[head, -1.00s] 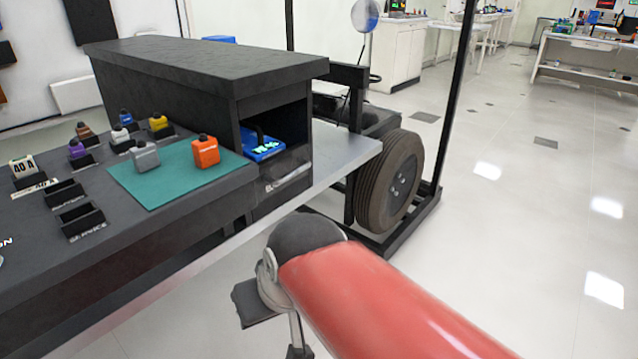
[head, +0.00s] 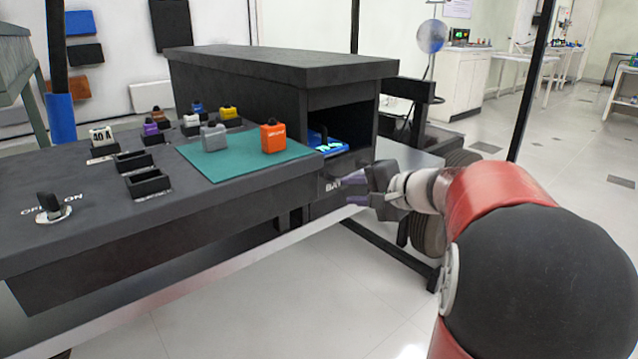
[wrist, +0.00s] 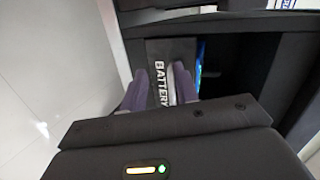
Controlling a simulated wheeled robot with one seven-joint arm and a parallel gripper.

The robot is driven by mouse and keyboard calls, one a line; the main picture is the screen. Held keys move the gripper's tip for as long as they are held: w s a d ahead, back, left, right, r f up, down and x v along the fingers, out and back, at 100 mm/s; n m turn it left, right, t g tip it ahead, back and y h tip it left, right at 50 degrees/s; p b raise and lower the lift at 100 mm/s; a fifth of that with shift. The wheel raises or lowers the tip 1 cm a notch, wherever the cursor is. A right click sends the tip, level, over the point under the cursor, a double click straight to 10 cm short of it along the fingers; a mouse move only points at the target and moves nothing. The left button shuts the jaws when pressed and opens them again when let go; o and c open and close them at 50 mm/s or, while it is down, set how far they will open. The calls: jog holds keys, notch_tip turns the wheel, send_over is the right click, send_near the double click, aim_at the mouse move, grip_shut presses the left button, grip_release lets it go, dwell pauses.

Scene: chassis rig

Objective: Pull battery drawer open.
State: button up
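The battery drawer (head: 332,180) is the dark front low in the open end of the black cabinet. Its "BATTERY" lettering shows in the wrist view on the drawer front (wrist: 157,60). A pale strip (wrist: 171,88), seemingly its handle, lies between my fingers near the right one. A blue battery (head: 326,143) with lit green marks sits behind the front, partly hidden. My gripper (head: 352,191) is at the drawer front with its purple fingers apart. In the wrist view, my gripper (wrist: 160,90) straddles the lettering; contact with the handle cannot be told.
The black cabinet (head: 270,75) stands over the drawer. An orange block (head: 273,138) and a grey one (head: 213,138) stand on the green mat (head: 240,162). A metal ledge (head: 395,155), a tyre (head: 428,235) and frame posts are close to my arm. Open floor lies in front.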

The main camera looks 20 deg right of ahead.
jog(key=w+d+m+t, duration=0.2)
jog(key=d, duration=0.4)
jog(key=shift+h, duration=0.4)
jog(key=x, duration=0.7)
jog(key=shift+w+d+r, duration=0.1)
jog(key=shift+w+r, duration=0.05)
jog(key=shift+w, duration=0.15)
grip_shut()
